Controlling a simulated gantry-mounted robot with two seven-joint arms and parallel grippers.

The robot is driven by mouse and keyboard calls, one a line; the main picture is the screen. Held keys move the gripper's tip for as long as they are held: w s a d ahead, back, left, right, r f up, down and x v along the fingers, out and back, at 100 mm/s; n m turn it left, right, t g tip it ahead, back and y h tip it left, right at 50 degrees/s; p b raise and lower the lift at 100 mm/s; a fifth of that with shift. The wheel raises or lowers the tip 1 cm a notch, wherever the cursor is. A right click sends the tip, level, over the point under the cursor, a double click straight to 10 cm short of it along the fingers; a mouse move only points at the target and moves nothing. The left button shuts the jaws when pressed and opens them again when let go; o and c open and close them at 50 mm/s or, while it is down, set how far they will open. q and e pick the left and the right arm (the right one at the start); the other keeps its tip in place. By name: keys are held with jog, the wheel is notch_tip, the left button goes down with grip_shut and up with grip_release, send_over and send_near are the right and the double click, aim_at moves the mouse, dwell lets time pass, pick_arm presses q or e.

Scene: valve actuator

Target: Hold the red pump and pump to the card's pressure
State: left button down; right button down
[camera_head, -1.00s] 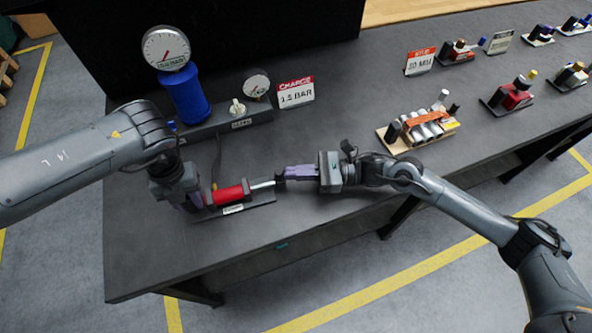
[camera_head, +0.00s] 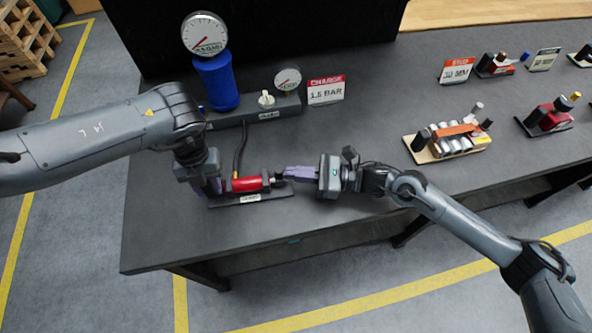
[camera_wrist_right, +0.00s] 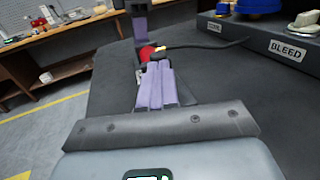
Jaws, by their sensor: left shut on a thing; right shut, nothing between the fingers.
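The red pump (camera_head: 246,184) lies on a dark base plate (camera_head: 270,198) near the bench's front edge. My left gripper (camera_head: 213,187) is shut on the pump's left end. My right gripper (camera_head: 284,173) is shut and empty, its fingertips at the handle end of the pump's rod. In the right wrist view, its closed purple fingers (camera_wrist_right: 157,84) cover part of the red pump (camera_wrist_right: 147,52). The white and red card (camera_head: 326,90) reads "CHARGE 1.5 BAR". A large gauge (camera_head: 204,34) tops a blue cylinder (camera_head: 216,84); a smaller gauge (camera_head: 288,78) stands on the grey block.
The grey block (camera_head: 250,115) has a white bleed knob (camera_head: 266,98). A black hose (camera_head: 240,150) runs from it to the pump. A tray with silver cylinders (camera_head: 448,141) and other fixtures stand to the right. Bare bench lies between.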

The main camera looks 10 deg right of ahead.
jog(key=v, duration=1.4)
jog(key=shift+w, duration=0.1)
dwell(0.9)
jog(key=c, duration=1.8)
grip_release()
